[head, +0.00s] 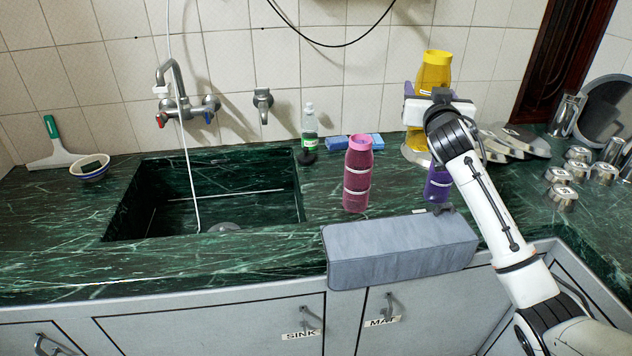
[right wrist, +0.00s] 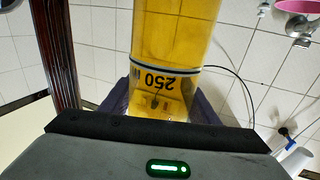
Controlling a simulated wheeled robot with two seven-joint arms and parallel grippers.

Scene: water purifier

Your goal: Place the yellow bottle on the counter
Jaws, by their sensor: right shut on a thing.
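The yellow bottle (head: 434,72) is upright in the head view, at the back right in front of the tiled wall. My right gripper (head: 432,92) is shut around its middle and hides part of it. In the right wrist view the bottle (right wrist: 170,35) fills the space between the fingers, with "250" printed on it upside down. The bottle's base is mostly hidden behind my right arm, but it appears raised above the green marble counter (head: 255,262). My left gripper is in neither view.
A pink bottle (head: 357,178) stands right of the sink (head: 130,215). A purple bottle (head: 437,187) is partly behind my right arm. A grey padded block (head: 400,252) lies along the front edge. Steel cups (head: 562,197) and plates (head: 520,143) stand at right. A small clear bottle (head: 309,124) stands behind.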

